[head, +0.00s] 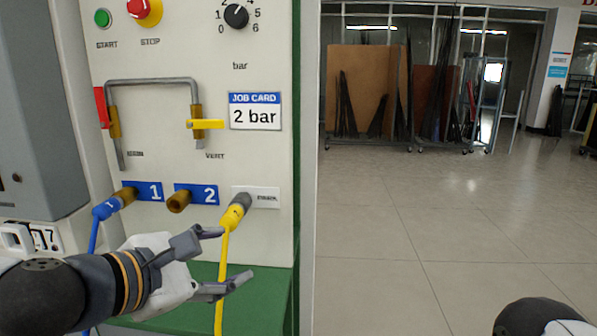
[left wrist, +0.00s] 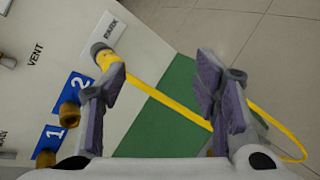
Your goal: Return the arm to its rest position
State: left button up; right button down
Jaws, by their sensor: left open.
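My left gripper (head: 230,256) is open in front of the lower part of the panel (head: 235,155). In the left wrist view its two fingers (left wrist: 165,90) stand wide apart with nothing gripped between them. The yellow hose's connector (head: 236,212) sits at the park port, just above the fingers; it also shows in the left wrist view (left wrist: 108,63). The yellow hose (head: 222,262) hangs down past the fingers, and one finger partly hides it in the wrist view. My right gripper is not in view.
A blue hose connector (head: 106,207) is at port 1. Port 2 (head: 179,201) is an empty brass fitting. Above are a bent pipe, a yellow valve handle (head: 206,124), a job card (head: 255,111) reading 2 bar and a dial (head: 236,15). Open floor (head: 430,220) lies right.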

pick_arm(q)
jog(key=s+d+f+m+g, duration=0.2)
jog(key=s+f+m, duration=0.15)
jog(key=f, duration=0.45)
jog(key=s+d+f+m+g, duration=0.2)
jog(key=s+f+g, duration=0.1)
jog(key=s+f, duration=0.3)
jog(key=s+a+f+m+g+y+p, duration=0.15)
jog(key=s+f+m+g, duration=0.3)
jog(key=s+f, duration=0.7)
jog(key=s+a+f+m+g+y, duration=0.1)
jog(key=s+a+f+m, duration=0.1)
jog(key=s, duration=0.4)
jog(key=s+a+f+m+g+y, duration=0.2)
jog(key=s+a+f+m, duration=0.1)
jog(key=s+a+m, duration=0.2)
jog(key=s+a+f+m+g+y, duration=0.2)
jog(key=s+a+m, duration=0.2)
jog(key=s, duration=0.5)
jog(key=shift+a+f+p, duration=0.35)
jog(key=shift+a, duration=0.35)
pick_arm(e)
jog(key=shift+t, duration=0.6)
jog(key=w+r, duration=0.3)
